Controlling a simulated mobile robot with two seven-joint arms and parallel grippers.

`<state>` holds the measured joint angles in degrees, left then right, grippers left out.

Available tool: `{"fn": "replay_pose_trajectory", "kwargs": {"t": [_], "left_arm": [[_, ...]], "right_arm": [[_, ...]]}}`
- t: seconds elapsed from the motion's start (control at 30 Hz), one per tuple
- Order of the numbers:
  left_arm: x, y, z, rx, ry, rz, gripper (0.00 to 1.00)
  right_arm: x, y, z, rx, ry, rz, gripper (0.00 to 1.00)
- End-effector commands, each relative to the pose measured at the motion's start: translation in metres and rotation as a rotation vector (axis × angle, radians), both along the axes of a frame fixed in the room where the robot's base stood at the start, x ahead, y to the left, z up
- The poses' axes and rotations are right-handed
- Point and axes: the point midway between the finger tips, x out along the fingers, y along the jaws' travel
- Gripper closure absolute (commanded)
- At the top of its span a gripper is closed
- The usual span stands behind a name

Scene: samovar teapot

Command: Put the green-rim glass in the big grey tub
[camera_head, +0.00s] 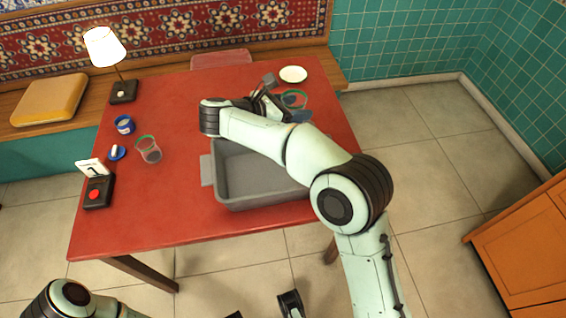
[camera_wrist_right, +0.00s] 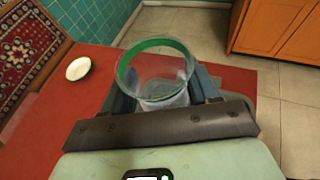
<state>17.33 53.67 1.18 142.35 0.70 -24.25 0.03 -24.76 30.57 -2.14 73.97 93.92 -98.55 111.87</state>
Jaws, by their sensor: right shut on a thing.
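A clear glass with a green rim (camera_wrist_right: 158,65) is between the fingers of my right gripper (camera_wrist_right: 160,92), which is shut on it. In the head view this glass (camera_head: 294,98) is near the table's far right, behind the tub, partly hidden by my right gripper (camera_head: 284,99). The big grey tub (camera_head: 260,204) stands at the table's front right; my right arm crosses over it and hides part of it. The visible inside of the tub is empty. A second green-rim glass (camera_head: 149,150) stands left of the tub. My left arm shows at the bottom left; its gripper is not clear.
A lit lamp (camera_head: 105,47), a blue jar (camera_head: 124,125), a small blue and white item (camera_head: 117,152) and a red-button box (camera_head: 97,192) stand at the left. The table's front left is clear.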

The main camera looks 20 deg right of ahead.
Motion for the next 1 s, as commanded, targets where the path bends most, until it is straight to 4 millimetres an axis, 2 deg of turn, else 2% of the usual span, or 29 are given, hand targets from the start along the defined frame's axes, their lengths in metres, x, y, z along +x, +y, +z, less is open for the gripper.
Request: {"fn": "replay_pose_trajectory", "kwargs": {"t": [0.1, 0.4, 0.53, 0.77, 1.0], "left_arm": [[0.002, 0.000, -0.005, 0.001, -0.006, 0.002, 0.57], [0.005, 0.000, -0.013, 0.003, -0.018, 0.004, 0.57], [0.006, 0.000, -0.014, 0.003, -0.021, 0.005, 0.57], [0.007, 0.000, -0.015, 0.004, -0.023, 0.005, 0.57], [0.011, 0.002, -0.020, 0.008, -0.034, 0.009, 0.57]], "right_arm": [[0.000, 0.000, -0.035, -0.002, 0.008, 0.000, 0.73], [0.000, -0.001, -0.113, -0.002, 0.006, 0.000, 0.73], [0.000, -0.001, -0.132, -0.002, 0.003, 0.000, 0.73], [0.000, -0.001, -0.148, -0.001, 0.003, 0.001, 0.73], [0.000, -0.001, -0.182, -0.002, 0.003, 0.000, 0.73]]}}
